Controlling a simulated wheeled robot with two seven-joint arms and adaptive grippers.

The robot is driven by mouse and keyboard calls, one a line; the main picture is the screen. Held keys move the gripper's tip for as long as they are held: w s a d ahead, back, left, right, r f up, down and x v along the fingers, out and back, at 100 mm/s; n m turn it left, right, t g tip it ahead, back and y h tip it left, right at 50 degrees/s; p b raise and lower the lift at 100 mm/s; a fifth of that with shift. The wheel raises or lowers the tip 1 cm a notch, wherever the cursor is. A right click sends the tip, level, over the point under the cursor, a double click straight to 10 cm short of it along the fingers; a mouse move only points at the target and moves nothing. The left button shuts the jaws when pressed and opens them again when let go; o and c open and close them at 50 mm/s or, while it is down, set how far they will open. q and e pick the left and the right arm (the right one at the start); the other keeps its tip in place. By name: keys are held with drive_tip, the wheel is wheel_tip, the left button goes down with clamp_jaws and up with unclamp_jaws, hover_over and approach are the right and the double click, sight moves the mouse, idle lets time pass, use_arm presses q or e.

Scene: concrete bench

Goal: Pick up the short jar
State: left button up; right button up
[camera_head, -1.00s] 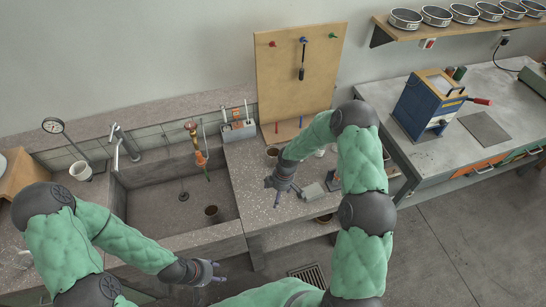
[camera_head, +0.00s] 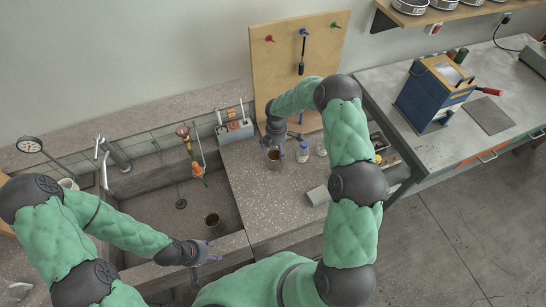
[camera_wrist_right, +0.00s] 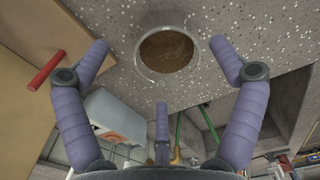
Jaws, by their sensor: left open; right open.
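A short round jar with brown contents (camera_head: 273,155) stands upright on the speckled bench, right of the sink. In the right wrist view the jar (camera_wrist_right: 167,54) shows from above, between the spread fingertips. My right gripper (camera_head: 281,141) is open beside the jar; its fingers (camera_wrist_right: 162,46) are empty, and I cannot tell whether any touches the glass. My left gripper (camera_head: 211,254) is open and empty over the sink's front edge.
A small bottle (camera_head: 303,153) and a clear glass (camera_head: 321,150) stand just right of the jar. A grey block (camera_head: 318,195) lies near the bench's right edge. The tool board (camera_head: 270,70) rises behind. Bench in front of the jar is clear.

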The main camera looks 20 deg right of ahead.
sight(276, 152)
drive_tip(key=shift+s+f, duration=0.2)
drive_tip(key=shift+f, duration=0.95)
drive_tip(key=shift+w+f, duration=0.15)
drive_tip(key=shift+f, duration=0.4)
drive_tip(key=f, duration=0.4)
drive_tip(key=shift+s+a, duration=0.2)
drive_tip(key=shift+a, duration=0.15)
drive_tip(key=shift+f, duration=0.5)
drive_tip(key=c, duration=1.3)
